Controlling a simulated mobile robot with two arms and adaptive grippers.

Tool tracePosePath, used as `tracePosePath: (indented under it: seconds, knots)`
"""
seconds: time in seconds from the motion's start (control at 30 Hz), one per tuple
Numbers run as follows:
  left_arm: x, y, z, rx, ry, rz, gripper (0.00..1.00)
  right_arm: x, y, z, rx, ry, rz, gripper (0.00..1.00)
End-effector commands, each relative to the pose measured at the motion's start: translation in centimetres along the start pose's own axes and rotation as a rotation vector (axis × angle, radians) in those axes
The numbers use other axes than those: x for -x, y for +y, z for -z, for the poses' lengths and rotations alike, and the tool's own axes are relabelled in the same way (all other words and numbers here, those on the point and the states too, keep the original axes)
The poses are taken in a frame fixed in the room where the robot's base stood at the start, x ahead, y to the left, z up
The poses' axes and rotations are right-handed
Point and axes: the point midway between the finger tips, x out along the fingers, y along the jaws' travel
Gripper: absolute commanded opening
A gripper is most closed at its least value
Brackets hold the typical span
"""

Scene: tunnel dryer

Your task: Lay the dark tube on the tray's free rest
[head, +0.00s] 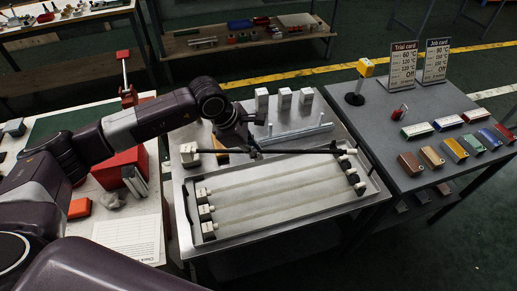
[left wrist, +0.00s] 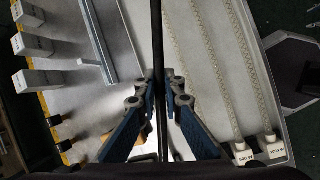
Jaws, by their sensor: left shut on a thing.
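The dark tube (head: 292,151) is long, thin and black. It lies across the far side of the metal tray (head: 300,236), roughly along the tray's length. My left gripper (head: 252,147) is shut on it near its middle. In the left wrist view, the dark tube (left wrist: 157,50) runs upright between the blue fingers of my left gripper (left wrist: 157,105). Several pale tubes (head: 278,196) with white ends lie in the tray on the near side. White blocks show near both ends of the dark tube. I cannot tell whether it touches a rest. My right gripper is not in view.
White blocks (head: 284,99) and a metal bar (head: 297,135) stand behind the tray. A dark side table (head: 400,135) at the right holds cards and coloured pieces. A red box (head: 120,168) stands on the left table.

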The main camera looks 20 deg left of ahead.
Motion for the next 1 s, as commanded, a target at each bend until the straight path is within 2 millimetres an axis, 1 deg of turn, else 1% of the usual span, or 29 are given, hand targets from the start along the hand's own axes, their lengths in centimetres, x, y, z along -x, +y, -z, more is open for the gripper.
tracePosePath:
  seconds: [0.03, 0.13, 0.2, 0.27, 0.37, 0.7, 0.87, 0.97, 1.0]
  knots:
    - [-0.8, 0.6, -0.1, 0.058, 0.012, -0.026, 0.00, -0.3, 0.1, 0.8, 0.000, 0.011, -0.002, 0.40]
    - [-1.6, 1.6, 0.0, 0.161, 0.034, -0.067, 0.00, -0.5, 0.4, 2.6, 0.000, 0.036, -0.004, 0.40]
    - [-2.1, 2.0, 0.1, 0.213, 0.045, -0.087, 0.00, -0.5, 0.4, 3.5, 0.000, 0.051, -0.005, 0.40]
    - [-2.3, 2.4, 0.1, 0.242, 0.053, -0.100, 0.00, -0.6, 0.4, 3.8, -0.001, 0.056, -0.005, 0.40]
    - [-2.4, 2.6, 0.2, 0.268, 0.058, -0.109, 0.00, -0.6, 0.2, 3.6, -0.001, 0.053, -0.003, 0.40]
    - [-2.5, 2.6, 0.2, 0.272, 0.059, -0.110, 0.00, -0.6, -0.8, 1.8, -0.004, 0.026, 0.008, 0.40]
    - [-2.7, 2.6, -0.1, 0.268, 0.059, -0.115, 0.00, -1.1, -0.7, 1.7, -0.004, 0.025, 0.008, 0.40]
    - [-2.9, 2.7, -0.3, 0.264, 0.059, -0.123, 0.00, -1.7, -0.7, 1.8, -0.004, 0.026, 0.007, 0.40]
    - [-3.2, 2.6, -0.1, 0.266, 0.060, -0.121, 0.00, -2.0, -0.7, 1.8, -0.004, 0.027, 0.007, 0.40]
